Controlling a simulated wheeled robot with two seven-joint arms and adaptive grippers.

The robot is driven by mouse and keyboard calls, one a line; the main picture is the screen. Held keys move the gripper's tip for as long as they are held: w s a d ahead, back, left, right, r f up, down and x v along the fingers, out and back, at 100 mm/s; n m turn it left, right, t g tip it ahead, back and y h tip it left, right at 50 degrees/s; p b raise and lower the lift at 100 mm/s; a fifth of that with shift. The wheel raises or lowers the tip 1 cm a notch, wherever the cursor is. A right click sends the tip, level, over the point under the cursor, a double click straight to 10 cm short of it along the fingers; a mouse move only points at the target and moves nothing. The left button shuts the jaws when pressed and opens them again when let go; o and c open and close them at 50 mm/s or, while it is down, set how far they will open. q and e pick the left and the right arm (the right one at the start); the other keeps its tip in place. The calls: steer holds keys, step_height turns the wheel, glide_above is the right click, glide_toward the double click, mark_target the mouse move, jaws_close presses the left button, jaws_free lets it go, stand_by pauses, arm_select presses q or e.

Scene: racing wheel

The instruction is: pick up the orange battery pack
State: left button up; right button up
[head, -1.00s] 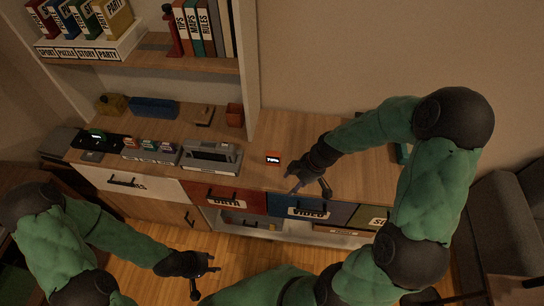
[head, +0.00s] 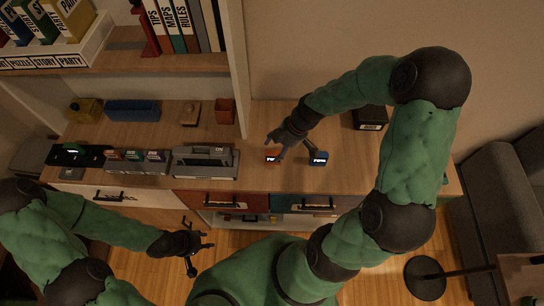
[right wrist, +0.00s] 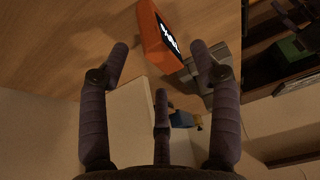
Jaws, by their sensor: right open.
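The small orange battery pack (head: 270,158), with a lit white display, stands on the wooden cabinet top. My right gripper (head: 279,143) is right at it in the head view and partly covers it. In the right wrist view the orange pack (right wrist: 153,38) shows tilted, just beyond and between the two long fingertips of the open right gripper (right wrist: 162,65). Nothing is held, and I see no clear contact. My left gripper (head: 204,248) hangs low over the floor in front of the cabinet, fingers apart and empty.
A blue battery pack (head: 318,158) stands just right of the orange one. A grey device (head: 206,162) is to the left. Shelving rises behind on the left.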

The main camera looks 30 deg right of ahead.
mark_target(273, 151)
steer(key=shift+w+b+x, duration=0.15)
steer(key=shift+b+x, duration=0.2)
steer(key=shift+x, duration=1.2)
steer(key=shift+w+b+x, duration=0.15)
steer(key=shift+b+x, duration=0.2)
steer(key=shift+x, duration=1.15)
steer(key=shift+a+r, duration=0.1)
steer(key=shift+r, duration=0.05)
jaws_close()
